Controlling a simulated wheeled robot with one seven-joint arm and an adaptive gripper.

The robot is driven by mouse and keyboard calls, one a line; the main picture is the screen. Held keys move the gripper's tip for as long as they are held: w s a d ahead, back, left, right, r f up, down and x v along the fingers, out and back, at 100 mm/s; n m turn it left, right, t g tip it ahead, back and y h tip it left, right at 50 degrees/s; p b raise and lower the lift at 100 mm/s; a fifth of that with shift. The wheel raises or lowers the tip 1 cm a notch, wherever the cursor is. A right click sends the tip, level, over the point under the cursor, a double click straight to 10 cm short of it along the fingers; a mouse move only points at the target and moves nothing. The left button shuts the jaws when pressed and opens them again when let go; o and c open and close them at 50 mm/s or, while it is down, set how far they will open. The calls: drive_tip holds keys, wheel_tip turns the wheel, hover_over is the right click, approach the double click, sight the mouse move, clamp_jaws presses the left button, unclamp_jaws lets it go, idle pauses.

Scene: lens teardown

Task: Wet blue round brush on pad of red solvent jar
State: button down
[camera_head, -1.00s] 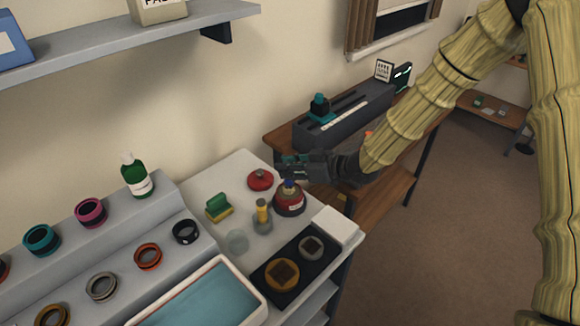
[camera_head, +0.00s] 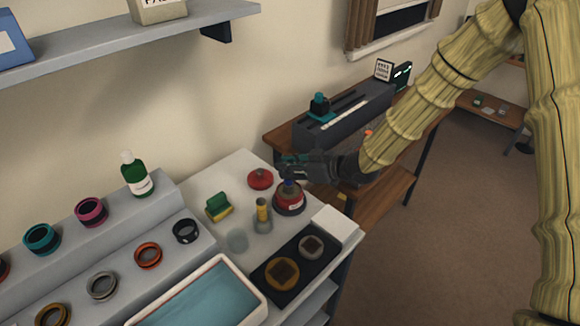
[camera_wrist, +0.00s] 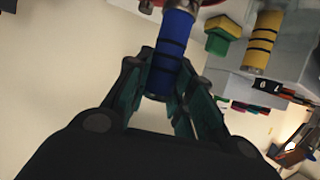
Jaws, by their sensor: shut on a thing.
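The blue round brush has a blue handle (camera_wrist: 172,48) with dark bands. My gripper (camera_wrist: 160,95) is shut on this handle; its greenish fingers lie on both sides of it in the wrist view. In the head view my gripper (camera_head: 290,170) is right above the red solvent jar (camera_head: 289,203), a round jar with a dark red body and pale label. The brush (camera_head: 290,186) points down at the jar's top. Its bristles and the pad are hidden, so I cannot tell whether they touch. A red lid (camera_head: 260,179) lies on the table, left of the jar.
A yellow-handled brush (camera_head: 262,211) stands in a holder left of the jar. A green and yellow sponge (camera_head: 218,207) is farther left. A black tray (camera_head: 264,273) with two round parts and a white block (camera_head: 335,224) are in front. A grey stepped rack (camera_head: 170,197) holds rings.

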idle(0.6)
drive_tip(key=shift+r+p, duration=2.55)
drive_tip(key=shift+r, duration=0.9)
